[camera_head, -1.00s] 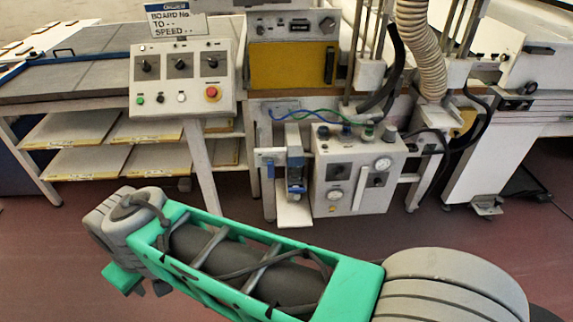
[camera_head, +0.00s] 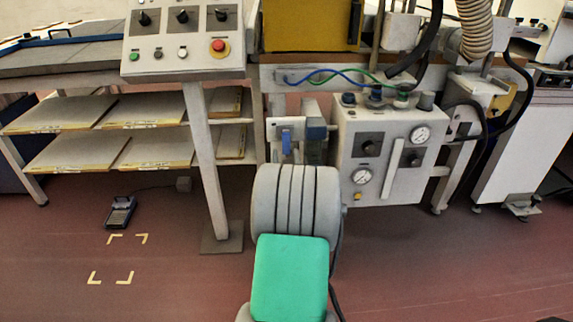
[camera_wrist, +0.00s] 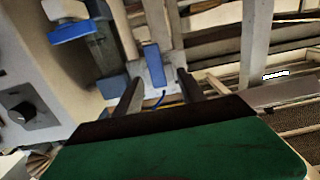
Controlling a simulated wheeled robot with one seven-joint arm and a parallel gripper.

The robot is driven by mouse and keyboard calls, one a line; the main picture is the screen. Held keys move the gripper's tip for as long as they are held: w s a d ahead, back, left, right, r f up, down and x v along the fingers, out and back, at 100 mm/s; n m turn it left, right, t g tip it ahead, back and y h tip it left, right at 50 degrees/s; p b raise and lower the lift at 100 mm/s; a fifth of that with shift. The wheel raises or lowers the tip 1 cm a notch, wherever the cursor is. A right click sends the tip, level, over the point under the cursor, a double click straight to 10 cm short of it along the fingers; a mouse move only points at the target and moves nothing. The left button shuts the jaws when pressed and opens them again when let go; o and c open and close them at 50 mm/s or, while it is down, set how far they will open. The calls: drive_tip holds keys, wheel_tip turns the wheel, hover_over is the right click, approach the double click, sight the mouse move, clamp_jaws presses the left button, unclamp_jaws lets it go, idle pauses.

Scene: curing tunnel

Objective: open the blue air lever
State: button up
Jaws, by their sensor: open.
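The blue air lever (camera_head: 286,141) is a small upright blue handle on a pale plate, left of the grey control box under the machine. In the wrist view the lever (camera_wrist: 152,63) shows ahead of my gripper (camera_wrist: 158,84). My gripper is open, with its two dark fingers apart. The lever appears in the gap between them, a little beyond the tips, with no contact visible. In the head view my own arm hides the gripper and the area just below the lever.
The grey control box (camera_head: 385,155) with gauges and knobs stands right of the lever. A blue-capped fitting (camera_wrist: 75,30) lies close left of my fingers. Blue and green hoses (camera_head: 335,75) run above.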

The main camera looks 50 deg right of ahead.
sight(286, 143)
drive_tip(key=x, duration=0.5)
drive_tip(key=b+x, duration=0.1)
drive_tip(key=x, duration=0.1)
drive_tip(key=shift+d+r, duration=0.2)
drive_tip(key=shift+d, duration=0.4)
drive_tip(key=shift+c, duration=0.6)
clamp_jaws()
